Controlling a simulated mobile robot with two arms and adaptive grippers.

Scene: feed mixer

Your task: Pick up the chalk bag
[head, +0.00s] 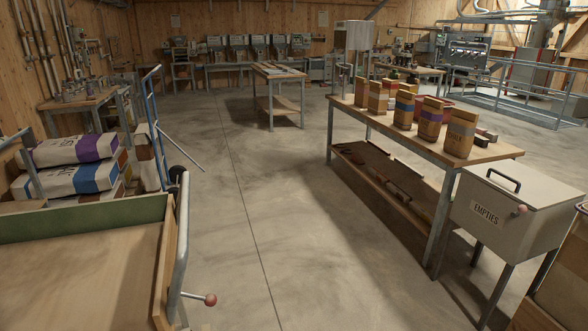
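The chalk bag (461,134) is a brown paper bag with dark lettering that seems to read CHALK. It stands upright at the near right part of the long wooden table (492,153). It is the closest to me of the upright bags there. A bag with a purple band (430,121) stands just left of it, and a bag with a blue band (404,108) is farther left. Neither of my grippers shows in the head view.
A grey bin marked EMPTIES (507,214) stands at the table's near end. A green-edged wooden cart (85,222) fills the lower left, with stacked sacks (75,150) and a blue hand truck (152,110) behind it. The concrete floor (270,215) between is clear.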

